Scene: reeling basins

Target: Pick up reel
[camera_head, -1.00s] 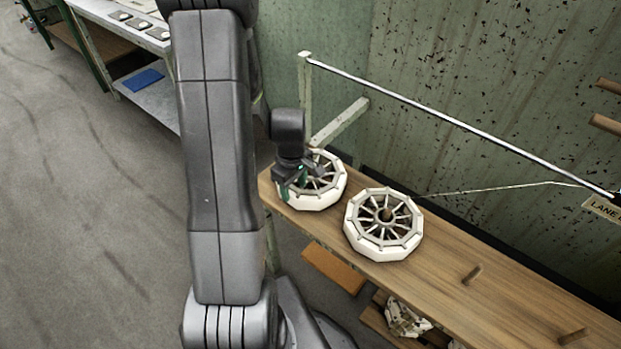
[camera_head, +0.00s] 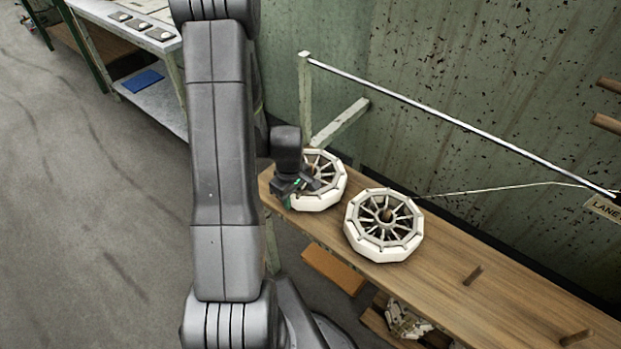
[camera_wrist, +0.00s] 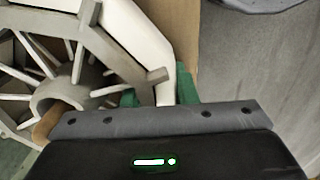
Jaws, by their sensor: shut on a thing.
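Two white, many-sided spoked reels sit on the wooden bench in the head view. The far reel (camera_head: 329,189) is at the bench's left end, partly hidden by my gripper (camera_head: 289,196). The near reel (camera_head: 384,224) stands apart to its right, nothing touching it. In the wrist view my gripper's green fingers (camera_wrist: 158,97) are on either side of the far reel's white rim (camera_wrist: 152,52), shut on it. The reel's hub and spokes show at the left of that view, with a wooden peg at the hub.
A thin metal rod (camera_head: 450,120) runs above the bench from a post. A green wall stands behind. A table with a blue item (camera_head: 142,80) below is at upper left.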

